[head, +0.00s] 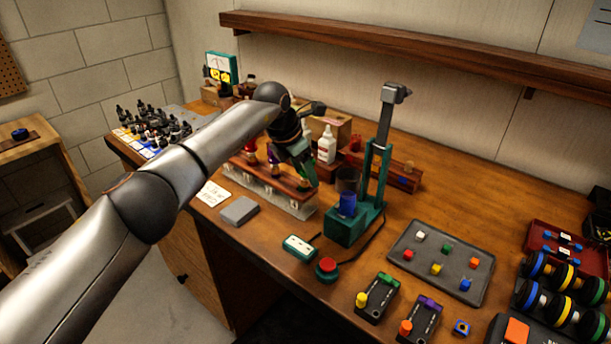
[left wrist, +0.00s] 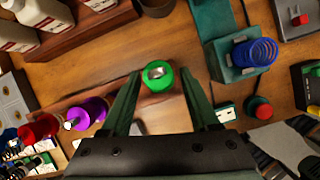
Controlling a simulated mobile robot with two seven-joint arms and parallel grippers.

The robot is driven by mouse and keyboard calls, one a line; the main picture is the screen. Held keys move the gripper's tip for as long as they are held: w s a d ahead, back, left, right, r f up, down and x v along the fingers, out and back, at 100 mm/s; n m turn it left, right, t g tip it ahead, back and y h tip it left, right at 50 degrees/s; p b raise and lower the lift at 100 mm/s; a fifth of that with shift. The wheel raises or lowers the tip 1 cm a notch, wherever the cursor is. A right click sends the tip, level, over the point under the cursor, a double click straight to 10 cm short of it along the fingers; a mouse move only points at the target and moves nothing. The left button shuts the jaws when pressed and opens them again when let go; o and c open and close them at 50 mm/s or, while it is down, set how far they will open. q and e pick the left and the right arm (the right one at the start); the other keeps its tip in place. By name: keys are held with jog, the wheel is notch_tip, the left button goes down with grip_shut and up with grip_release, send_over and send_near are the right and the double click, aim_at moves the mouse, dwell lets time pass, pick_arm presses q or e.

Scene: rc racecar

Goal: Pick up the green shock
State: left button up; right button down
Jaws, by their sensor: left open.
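The green shock (left wrist: 158,91) shows end-on in the left wrist view, as a green ring with a pale metal centre. It stands at the end of a wooden rack (head: 262,177). My left gripper (left wrist: 160,73) is open above it, with one finger on each side of the green ring. I see no clear contact, and the height of the fingertips over it is hard to judge. In the head view my left gripper (head: 303,168) hides most of the green shock. My right gripper is not in view.
A purple shock (left wrist: 88,112) and a red shock (left wrist: 40,128) stand in the same rack. A green press (head: 347,226) with a blue spring (left wrist: 256,52) stands to the right. White bottles (left wrist: 41,12) stand behind. A grey parts tray (head: 425,255) lies farther right.

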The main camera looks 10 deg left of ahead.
pick_arm(q)
jog(key=shift+x, duration=0.85)
jog(key=shift+c, duration=0.2)
grip_shut()
